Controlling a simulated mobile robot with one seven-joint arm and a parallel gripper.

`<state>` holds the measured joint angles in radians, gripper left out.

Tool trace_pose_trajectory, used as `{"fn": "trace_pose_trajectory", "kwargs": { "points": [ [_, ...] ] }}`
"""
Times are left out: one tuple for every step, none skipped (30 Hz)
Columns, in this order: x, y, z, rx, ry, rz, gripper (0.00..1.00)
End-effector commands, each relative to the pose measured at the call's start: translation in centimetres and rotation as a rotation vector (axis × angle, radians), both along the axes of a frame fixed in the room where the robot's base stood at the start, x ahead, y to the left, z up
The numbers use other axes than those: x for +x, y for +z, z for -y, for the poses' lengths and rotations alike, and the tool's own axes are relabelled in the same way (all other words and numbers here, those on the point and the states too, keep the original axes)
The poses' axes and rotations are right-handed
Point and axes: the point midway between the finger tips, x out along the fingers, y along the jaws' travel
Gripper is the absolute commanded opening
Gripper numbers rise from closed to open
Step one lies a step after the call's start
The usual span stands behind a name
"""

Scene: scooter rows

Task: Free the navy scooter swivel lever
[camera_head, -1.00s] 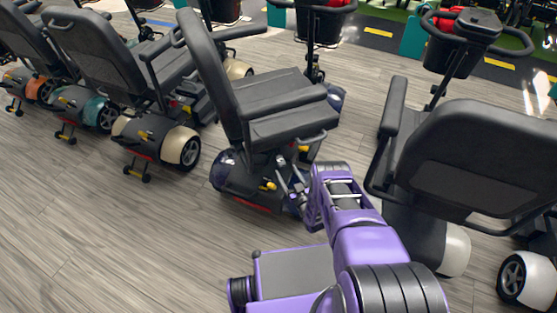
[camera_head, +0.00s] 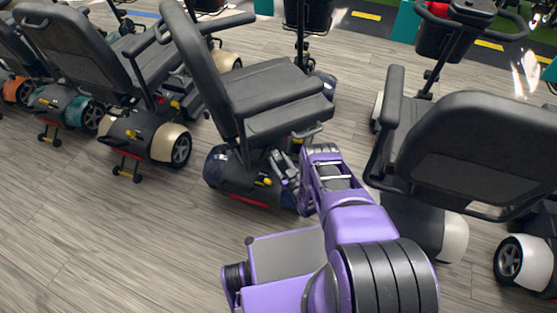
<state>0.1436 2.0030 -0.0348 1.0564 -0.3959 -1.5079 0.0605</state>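The navy scooter (camera_head: 217,168) stands in the middle of the view, with a dark grey seat (camera_head: 277,90) on a post above its rear body. A yellow-tipped lever (camera_head: 263,182) shows low on its rear body. I cannot clearly pick out the swivel lever under the seat; my arm and the seat cover much of that area. A dark looped bar (camera_head: 308,132) sticks out at the seat's lower right edge. My gripper (camera_head: 284,172) is beneath the seat, beside the post and close to the rear body. Its fingers are small and dark, so their opening and any contact are unclear.
A scooter with cream wheel covers (camera_head: 170,141) and a teal one (camera_head: 85,114) stand at left. Another cream scooter with a large dark seat (camera_head: 470,150) stands close to my arm's right. Wood-look floor (camera_head: 130,240) is clear at lower left.

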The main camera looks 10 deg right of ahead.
Motion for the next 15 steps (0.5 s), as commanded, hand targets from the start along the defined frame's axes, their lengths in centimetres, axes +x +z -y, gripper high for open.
{"fn": "trace_pose_trajectory", "kwargs": {
  "points": [
    [0.00,0.00,0.00,0.000,0.000,0.000,0.43],
    [0.00,0.00,0.00,0.000,0.000,0.000,0.37],
    [0.00,0.00,0.00,0.000,0.000,0.000,0.30],
    [0.01,0.00,0.00,0.000,0.000,0.000,0.25],
    [0.01,0.00,0.00,0.000,0.000,0.000,0.19],
    [0.01,0.00,0.00,0.000,0.000,0.000,0.12],
    [0.01,0.00,0.00,0.000,0.000,0.000,0.07],
    [0.01,0.00,0.00,0.000,0.000,0.000,0.01],
    [0.01,0.00,0.00,0.000,0.000,0.000,0.00],
    [0.01,0.00,0.00,0.000,0.000,0.000,0.00],
    [0.01,0.00,0.00,0.000,0.000,0.000,0.00],
    [0.02,0.00,-0.01,0.000,0.000,0.000,0.00],
    [0.02,0.00,-0.01,0.000,0.000,0.000,0.00],
    [0.02,0.00,-0.01,0.000,0.000,0.000,0.00],
    [0.02,0.00,-0.01,0.000,0.000,0.000,0.00]
  ]
}}
